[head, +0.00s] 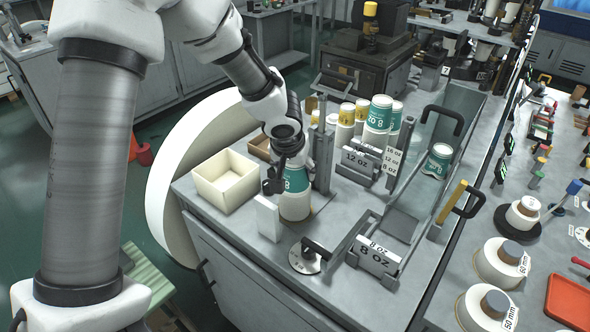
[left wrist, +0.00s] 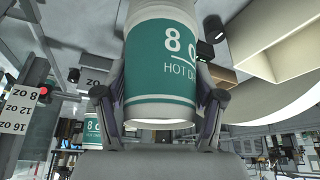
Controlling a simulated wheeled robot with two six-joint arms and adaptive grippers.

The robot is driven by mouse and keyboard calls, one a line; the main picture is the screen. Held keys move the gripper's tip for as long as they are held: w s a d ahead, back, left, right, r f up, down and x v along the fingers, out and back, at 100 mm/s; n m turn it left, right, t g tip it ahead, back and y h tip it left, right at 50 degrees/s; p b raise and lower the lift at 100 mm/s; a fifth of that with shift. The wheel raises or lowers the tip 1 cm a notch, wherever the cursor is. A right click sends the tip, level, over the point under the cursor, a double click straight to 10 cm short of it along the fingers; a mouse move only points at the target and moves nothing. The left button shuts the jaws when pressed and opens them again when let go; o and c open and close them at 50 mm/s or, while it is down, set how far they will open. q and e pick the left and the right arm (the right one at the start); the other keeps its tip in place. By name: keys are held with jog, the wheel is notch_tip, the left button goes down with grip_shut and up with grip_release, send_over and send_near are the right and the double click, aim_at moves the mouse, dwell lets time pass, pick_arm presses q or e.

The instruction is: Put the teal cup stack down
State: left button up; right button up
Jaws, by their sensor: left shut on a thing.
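The teal cup stack (head: 294,203), white with a teal band marked 8, is upright over the steel bench between the cream bin and the metal chute. My left gripper (head: 283,178) is shut on it from above and partly hides its upper part. In the left wrist view the teal cup stack (left wrist: 163,62) fills the middle, with a finger of the left gripper (left wrist: 160,112) on each side. Its lower end appears at or close to the bench top; I cannot tell whether it touches. My right gripper is not in view.
A cream bin (head: 228,182) stands left of the stack and a white block (head: 268,218) just in front. Behind are upright cup stacks (head: 378,118) and size signs (head: 362,160). A metal chute (head: 402,226) with a teal cup (head: 438,160) lies right. A black-knobbed disc (head: 304,260) sits in front.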

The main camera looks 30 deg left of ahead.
pick_arm(q)
jog(key=shift+f, duration=0.25)
jog(key=o, duration=1.6)
jog(key=shift+w, duration=0.1)
jog(key=shift+o, duration=0.8)
jog(key=shift+w, duration=0.1)
jog(key=shift+r, duration=0.1)
jog(key=shift+r, duration=0.2)
jog(key=v, duration=1.1)
jog(key=shift+r+p, duration=0.35)
jog(key=shift+p, duration=0.05)
